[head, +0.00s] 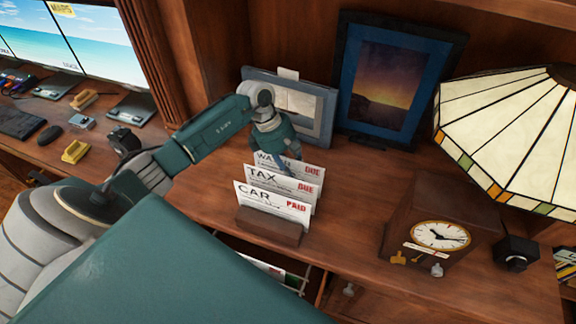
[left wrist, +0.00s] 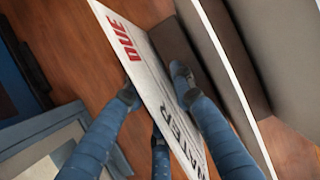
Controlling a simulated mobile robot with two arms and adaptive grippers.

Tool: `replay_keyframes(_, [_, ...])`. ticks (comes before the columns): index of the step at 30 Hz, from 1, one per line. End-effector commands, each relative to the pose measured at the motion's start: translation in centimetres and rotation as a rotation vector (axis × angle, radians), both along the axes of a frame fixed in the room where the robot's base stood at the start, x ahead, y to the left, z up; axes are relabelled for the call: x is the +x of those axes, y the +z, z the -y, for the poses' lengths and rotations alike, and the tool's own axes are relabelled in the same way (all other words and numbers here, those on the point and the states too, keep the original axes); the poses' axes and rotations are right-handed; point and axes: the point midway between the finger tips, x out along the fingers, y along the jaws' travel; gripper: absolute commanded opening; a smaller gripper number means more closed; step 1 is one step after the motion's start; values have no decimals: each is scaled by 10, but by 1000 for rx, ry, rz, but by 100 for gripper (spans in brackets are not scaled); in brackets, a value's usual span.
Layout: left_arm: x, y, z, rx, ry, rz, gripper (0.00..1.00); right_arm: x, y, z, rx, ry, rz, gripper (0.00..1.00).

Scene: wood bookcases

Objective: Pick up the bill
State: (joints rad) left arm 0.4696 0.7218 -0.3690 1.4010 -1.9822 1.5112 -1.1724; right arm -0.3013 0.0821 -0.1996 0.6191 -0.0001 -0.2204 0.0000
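The WATER bill (head: 268,158), a white sheet with red DUE print, stands at the back of a row of bills in a wooden holder (head: 268,226). The TAX bill (head: 270,179), marked DUE, and the CAR bill (head: 262,203), marked PAID, stand in front of it. My left gripper (head: 289,166) points down at the WATER bill. In the left wrist view the WATER bill (left wrist: 152,85) runs between the spread fingers of my left gripper (left wrist: 155,88), with fingertips on both sides. Whether they touch it is unclear. My right gripper is not in view.
Two framed pictures (head: 326,130) (head: 345,75) stand behind the bills. A wooden clock (head: 425,205) and a stained-glass lamp (head: 510,130) are to the right. An open drawer (head: 312,283) with papers is below the desk edge. Bare desk lies between holder and clock.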

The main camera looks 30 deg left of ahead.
Motion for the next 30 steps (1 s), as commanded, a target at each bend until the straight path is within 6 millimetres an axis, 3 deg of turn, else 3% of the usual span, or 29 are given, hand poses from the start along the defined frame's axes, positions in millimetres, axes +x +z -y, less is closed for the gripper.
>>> replay_keyframes(1, [0, 0, 0, 0, 0, 0, 22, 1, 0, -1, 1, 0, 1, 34])
replay_keyframes(4, [0, 0, 0, 0, 0, 0, 2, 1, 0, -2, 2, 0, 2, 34])
replay_keyframes(5, [0, 0, 0, 0, 0, 0, 0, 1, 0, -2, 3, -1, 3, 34])
replay_keyframes(20, [1, 4, 0, 0, -1, 1, 0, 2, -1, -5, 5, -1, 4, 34])
replay_keyframes(26, [1, 23, -1, 2, 0, 4, 0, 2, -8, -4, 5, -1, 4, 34])
replay_keyframes(30, [2, 49, -1, 3, -1, 7, 0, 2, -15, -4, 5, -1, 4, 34])
